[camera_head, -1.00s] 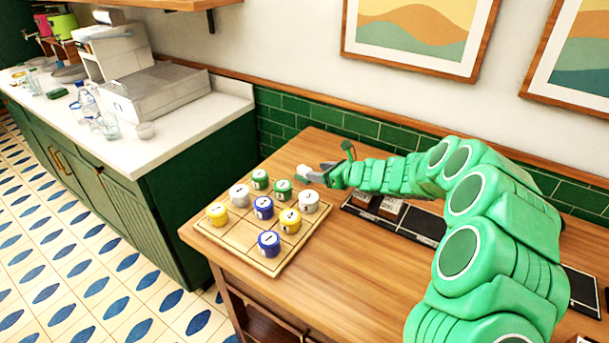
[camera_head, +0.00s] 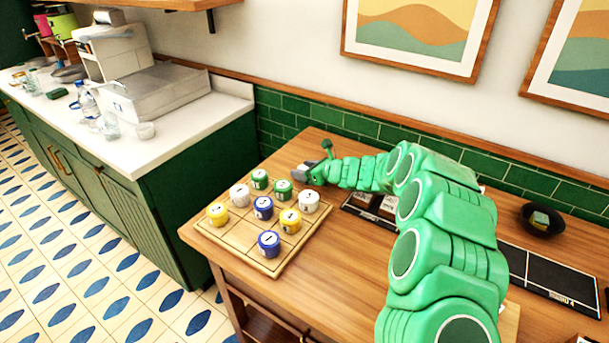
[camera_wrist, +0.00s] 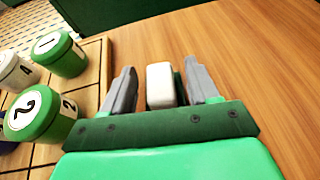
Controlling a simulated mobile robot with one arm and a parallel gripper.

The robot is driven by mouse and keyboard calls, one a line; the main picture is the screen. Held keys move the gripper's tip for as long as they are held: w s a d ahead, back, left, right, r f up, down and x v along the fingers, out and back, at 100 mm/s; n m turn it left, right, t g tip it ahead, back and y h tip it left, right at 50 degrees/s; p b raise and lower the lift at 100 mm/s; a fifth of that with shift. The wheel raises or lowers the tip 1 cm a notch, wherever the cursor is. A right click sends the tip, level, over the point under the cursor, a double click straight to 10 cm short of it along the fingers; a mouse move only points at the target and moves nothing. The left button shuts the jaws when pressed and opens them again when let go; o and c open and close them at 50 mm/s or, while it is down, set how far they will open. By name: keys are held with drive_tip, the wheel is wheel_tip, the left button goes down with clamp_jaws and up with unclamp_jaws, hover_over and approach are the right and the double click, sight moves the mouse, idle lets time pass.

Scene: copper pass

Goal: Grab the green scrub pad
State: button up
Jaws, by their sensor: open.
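My gripper (camera_head: 300,172) is low over the wooden table, beside the far right corner of the game board. In the wrist view my gripper (camera_wrist: 160,68) is open, with its two grey fingers either side of a small block (camera_wrist: 160,86). The block has a pale top and a dark green strip along its right side, with gaps to both fingers. I cannot tell whether this is the scrub pad. A small green and yellowish piece lies in a dark bowl (camera_head: 524,226) at the right. A dark green flat thing (camera_head: 57,93) lies on the left counter.
The wooden board (camera_head: 262,264) holds several numbered cups in green, white, blue and yellow, close to my gripper's left. A black tray (camera_head: 530,262) lies on the table's right. The tiled wall (camera_head: 300,108) runs behind. Glasses and a bottle stand on the white counter (camera_head: 180,140).

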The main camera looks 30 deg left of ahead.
clamp_jaws()
drive_tip(key=shift+r, duration=0.1)
